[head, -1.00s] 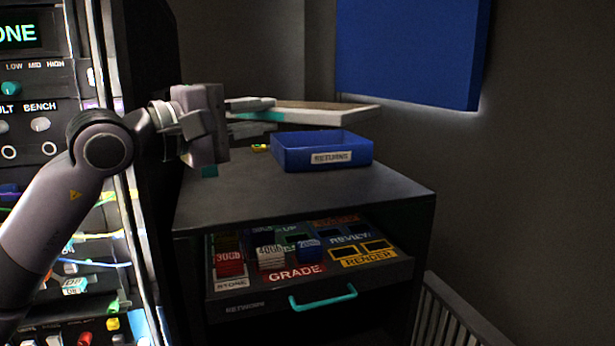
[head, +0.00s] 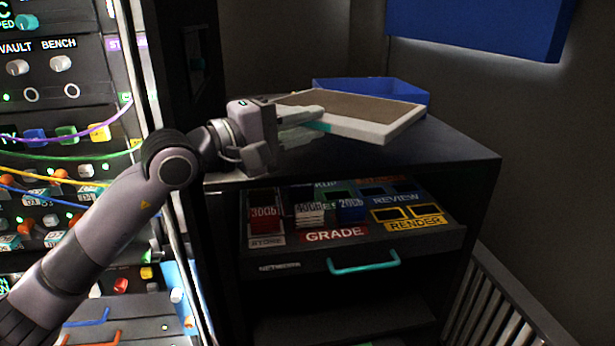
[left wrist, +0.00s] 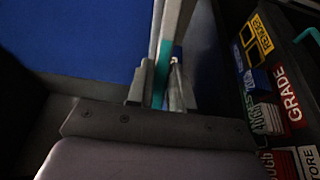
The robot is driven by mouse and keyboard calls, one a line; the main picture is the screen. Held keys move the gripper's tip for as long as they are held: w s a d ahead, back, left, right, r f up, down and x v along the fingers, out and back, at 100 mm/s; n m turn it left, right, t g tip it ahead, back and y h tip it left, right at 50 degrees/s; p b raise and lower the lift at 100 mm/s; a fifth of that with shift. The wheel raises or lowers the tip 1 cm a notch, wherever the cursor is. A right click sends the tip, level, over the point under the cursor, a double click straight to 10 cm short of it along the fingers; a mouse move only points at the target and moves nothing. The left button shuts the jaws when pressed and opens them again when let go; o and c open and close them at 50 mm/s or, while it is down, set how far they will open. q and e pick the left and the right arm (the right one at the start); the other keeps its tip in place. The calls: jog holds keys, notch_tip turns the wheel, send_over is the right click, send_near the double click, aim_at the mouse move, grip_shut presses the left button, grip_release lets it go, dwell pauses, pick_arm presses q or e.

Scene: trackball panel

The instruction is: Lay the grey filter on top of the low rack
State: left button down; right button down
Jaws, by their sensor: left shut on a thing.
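The grey filter (head: 362,112) is a flat panel with a pale frame, a brownish-grey face and a teal patch on its near left edge. My left gripper (head: 312,130) is shut on that edge and holds it nearly flat over the low rack (head: 455,148), a dark cabinet. I cannot tell whether the filter touches the top. In the left wrist view the fingers (left wrist: 161,88) pinch the filter's teal part (left wrist: 163,72), seen edge-on. My right gripper is not in view.
A blue tray (head: 405,88) on the rack top is partly hidden behind the filter. Below, an open drawer (head: 365,262) with a teal handle holds labelled blocks. A lit equipment panel (head: 60,120) stands at left, and slatted bars (head: 500,310) at right.

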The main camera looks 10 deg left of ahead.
pick_arm(q)
jog(key=shift+f, duration=4.5)
jog(key=c, duration=1)
grip_release()
jog(key=b, duration=0.4)
send_near(305, 179)
jog(key=shift+s+a+r, duration=0.1)
jog(key=shift+s+r, duration=0.15)
jog(key=shift+s, duration=0.5)
jog(key=shift+s+a+r, duration=0.1)
jog(key=shift+s+r, duration=0.2)
jog(key=shift+s, duration=0.5)
jog(key=shift+s+a+r, duration=0.1)
jog(key=shift+s+r, duration=0.15)
jog(key=shift+s, duration=0.5)
